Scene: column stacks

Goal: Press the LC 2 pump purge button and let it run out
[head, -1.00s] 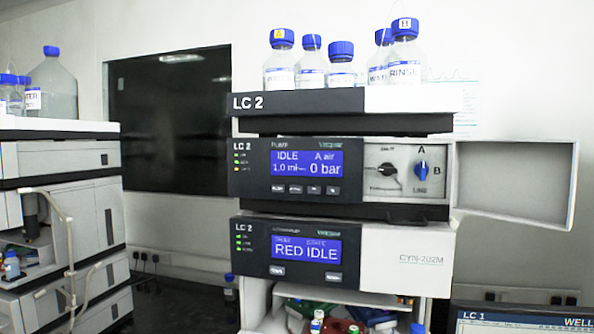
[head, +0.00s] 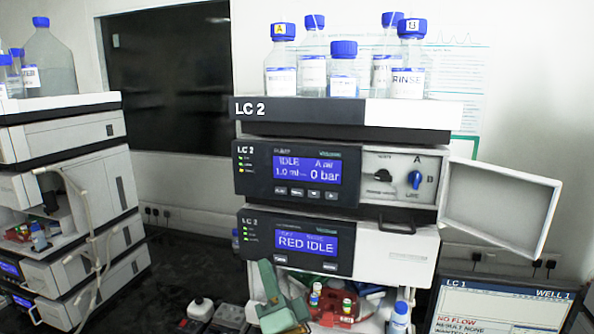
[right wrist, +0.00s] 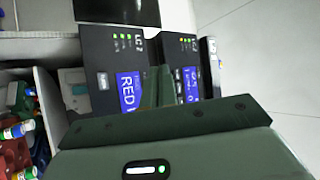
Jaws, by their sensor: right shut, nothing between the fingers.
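The LC 2 pump module (head: 252,170) is the upper unit of the middle stack in the head view. Its blue display (head: 306,171) reads IDLE and 0 bar. A row of small buttons (head: 305,193) lies below the display; their labels are too small to read. My right gripper (head: 268,272) is shut and empty, below and in front of the pump, near the lower left of the RED IDLE module. In the right wrist view the pump front (right wrist: 183,45) shows sideways beyond the fingers (right wrist: 158,85). My left gripper is not in view.
The RED IDLE module (head: 300,243) sits under the pump. An open white door (head: 500,208) juts out at the right. Capped bottles (head: 343,70) stand on top. A monitor (head: 505,305) is at lower right, another stack (head: 75,195) at left.

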